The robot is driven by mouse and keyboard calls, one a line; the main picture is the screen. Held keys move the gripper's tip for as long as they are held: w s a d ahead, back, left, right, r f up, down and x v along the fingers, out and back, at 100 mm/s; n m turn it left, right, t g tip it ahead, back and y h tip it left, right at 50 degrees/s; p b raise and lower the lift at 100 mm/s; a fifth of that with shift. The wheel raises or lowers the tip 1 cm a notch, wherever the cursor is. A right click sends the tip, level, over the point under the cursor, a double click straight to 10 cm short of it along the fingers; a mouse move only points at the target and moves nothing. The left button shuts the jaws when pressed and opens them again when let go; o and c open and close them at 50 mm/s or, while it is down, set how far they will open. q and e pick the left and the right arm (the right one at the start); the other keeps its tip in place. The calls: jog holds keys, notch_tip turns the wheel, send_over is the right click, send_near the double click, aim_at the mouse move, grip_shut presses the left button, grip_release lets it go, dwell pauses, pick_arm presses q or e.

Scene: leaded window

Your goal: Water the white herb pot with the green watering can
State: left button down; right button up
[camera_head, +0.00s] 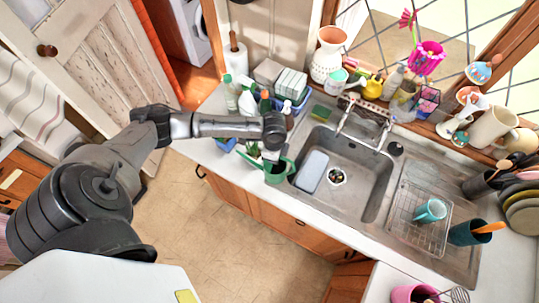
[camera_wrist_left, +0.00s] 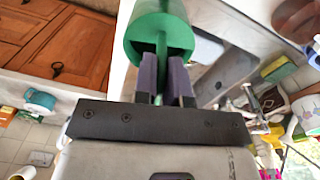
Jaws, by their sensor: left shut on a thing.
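The green watering can (camera_head: 279,173) is at the counter's front edge, just left of the sink. My left gripper (camera_head: 270,156) reaches down to it from above. In the left wrist view, the fingers of my left gripper (camera_wrist_left: 165,78) are shut on the upright handle of the green watering can (camera_wrist_left: 150,28). I cannot tell whether the can touches the counter. I cannot make out the white herb pot clearly. My right gripper is not in view.
The sink (camera_head: 345,165) lies right of the can, with a grey-blue tub (camera_head: 312,171) in it. Bottles (camera_head: 246,102) crowd the counter behind my wrist. A drying rack (camera_head: 418,212) with a teal cup stands right. Sill items include a yellow pot (camera_head: 373,89).

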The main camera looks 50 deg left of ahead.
aim_at(265, 163)
pick_arm(q)
jog(key=shift+w+d+m, duration=0.15)
jog(key=shift+w+m, duration=0.3)
jog(key=shift+m, duration=0.65)
jog(key=m, duration=0.3)
jog(key=shift+w+m, duration=0.2)
jog(key=shift+m, duration=0.2)
jog(key=shift+d, duration=0.1)
jog(key=shift+r, duration=0.1)
jog(key=shift+r+p, duration=0.15)
jog(key=shift+p, duration=0.45)
jog(key=f+b, duration=0.1)
jog(key=f+h+b, duration=0.1)
jog(key=f, duration=0.1)
jog(key=shift+a+f, duration=0.15)
jog(key=shift+a, duration=0.2)
jog(key=shift+a+f+h+b, duration=0.15)
jog(key=shift+f+h+b, duration=0.25)
jog(key=shift+f+b, duration=0.55)
jog(key=shift+f, duration=0.15)
jog(key=shift+p, duration=0.4)
